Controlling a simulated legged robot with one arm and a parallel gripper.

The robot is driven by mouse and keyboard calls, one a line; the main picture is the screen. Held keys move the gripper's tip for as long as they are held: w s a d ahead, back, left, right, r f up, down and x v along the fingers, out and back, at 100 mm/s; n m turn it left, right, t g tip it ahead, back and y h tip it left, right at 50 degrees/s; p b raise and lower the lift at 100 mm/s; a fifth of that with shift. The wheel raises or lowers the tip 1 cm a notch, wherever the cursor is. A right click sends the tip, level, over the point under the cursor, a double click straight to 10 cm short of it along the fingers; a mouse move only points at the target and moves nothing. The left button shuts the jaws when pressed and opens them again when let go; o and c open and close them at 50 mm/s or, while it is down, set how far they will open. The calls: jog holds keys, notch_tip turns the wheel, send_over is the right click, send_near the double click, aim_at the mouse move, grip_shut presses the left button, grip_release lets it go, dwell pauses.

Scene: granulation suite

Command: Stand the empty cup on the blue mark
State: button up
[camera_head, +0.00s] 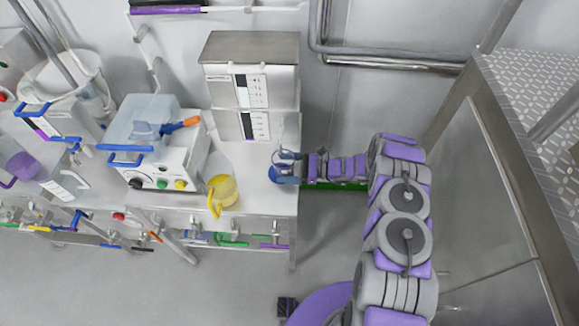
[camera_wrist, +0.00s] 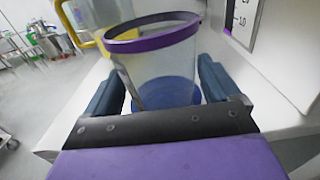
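The clear cup with a purple rim (camera_wrist: 150,62) is upright and looks empty, between the two fingers of my gripper (camera_wrist: 160,88). Both blue-grey fingers appear to touch its sides. A blue round patch, the blue mark (camera_wrist: 180,90), shows through and around the cup's base. I cannot tell if the base rests on it or is slightly above. In the head view my gripper (camera_head: 286,168) reaches in from the right at the bench's right end, with the cup (camera_head: 283,157) at its fingers and the blue mark (camera_head: 274,177) just below.
A yellow-handled jug (camera_head: 222,188) stands left of the cup, on the white bench (camera_head: 255,200). A metal-topped instrument (camera_head: 252,75) stands behind, and a white device with coloured knobs (camera_head: 160,165) farther left. The bench's right edge is close to my gripper.

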jog(key=shift+o, duration=0.3)
jog(key=shift+a, duration=0.45)
jog(key=shift+d+r, duration=0.1)
jog(key=shift+d, duration=0.15)
jog(key=d+p, duration=0.2)
jog(key=d, duration=1.1)
jog(key=s+a+r+n+g+h, duration=0.4)
jog(key=s+r, duration=0.3)
jog(key=r, duration=0.6)
jog(key=s+a+r+n+g+h, duration=0.3)
jog(key=s+r+n, duration=0.35)
jog(key=r, duration=0.55)
jog(key=s+d+r+n+t+h, duration=0.1)
jog(key=s+d+r+n+h, duration=0.1)
jog(key=s, duration=0.6)
jog(key=s+d+r+n+t+h, duration=0.2)
jog(key=s+d+h, duration=0.3)
jog(key=s, duration=0.4)
jog(key=s+d+r+n+t+h, duration=0.1)
jog(key=s+d+r+n+h, duration=0.2)
jog(key=s, duration=0.6)
jog(key=shift+s+d+r+n+t+h, duration=0.15)
jog(key=shift+d+r+n+t+h, duration=0.2)
jog(key=shift+r+n+h, duration=0.15)
jog(key=shift+a, duration=0.1)
